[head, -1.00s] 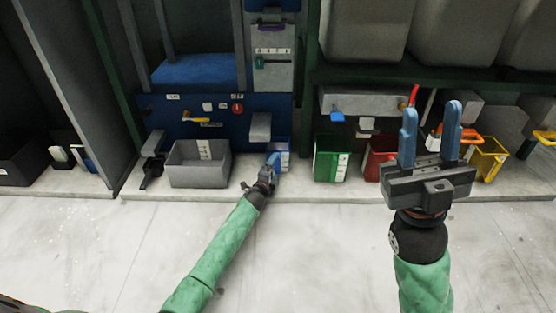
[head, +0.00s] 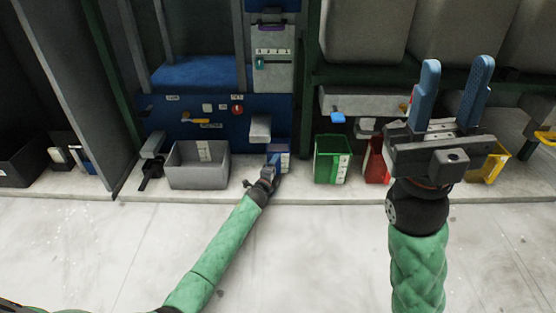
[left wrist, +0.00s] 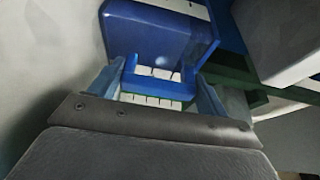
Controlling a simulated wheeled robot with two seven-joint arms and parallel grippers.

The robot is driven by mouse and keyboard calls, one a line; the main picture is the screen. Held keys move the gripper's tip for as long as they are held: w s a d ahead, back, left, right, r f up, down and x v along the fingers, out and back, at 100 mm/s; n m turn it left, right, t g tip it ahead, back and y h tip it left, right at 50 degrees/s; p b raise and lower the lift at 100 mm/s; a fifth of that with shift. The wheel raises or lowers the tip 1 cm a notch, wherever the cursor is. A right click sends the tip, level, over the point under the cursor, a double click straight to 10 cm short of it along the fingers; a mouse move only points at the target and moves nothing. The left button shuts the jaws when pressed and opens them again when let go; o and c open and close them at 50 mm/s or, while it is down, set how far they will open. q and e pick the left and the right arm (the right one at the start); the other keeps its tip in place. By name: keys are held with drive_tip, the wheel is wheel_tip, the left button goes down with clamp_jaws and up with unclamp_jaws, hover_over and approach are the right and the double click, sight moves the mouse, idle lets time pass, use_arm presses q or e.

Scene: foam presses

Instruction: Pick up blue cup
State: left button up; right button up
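The blue cup (head: 284,153) stands on the pale ledge at the foot of the blue machine, with a white label on its front. In the left wrist view the blue cup (left wrist: 150,32) fills the top middle, and a blue handle-like part of it lies between my fingers. My left gripper (head: 272,161) is at the cup's front left. In the left wrist view its fingers (left wrist: 158,82) stand apart on both sides of that part; firm contact is not visible. My right gripper (head: 455,75) is open and empty, raised in front of the right shelf.
A grey bin (head: 184,178) stands left of the cup. A green cup (head: 326,160) stands to its right, then a red cup (head: 375,165) and a yellow cup (head: 497,163), both partly behind my right arm. A grey block (head: 260,127) juts out above the blue cup.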

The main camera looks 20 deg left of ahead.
use_arm(q)
drive_tip(key=shift+c, duration=1.4)
drive_tip(key=shift+r, duration=0.15)
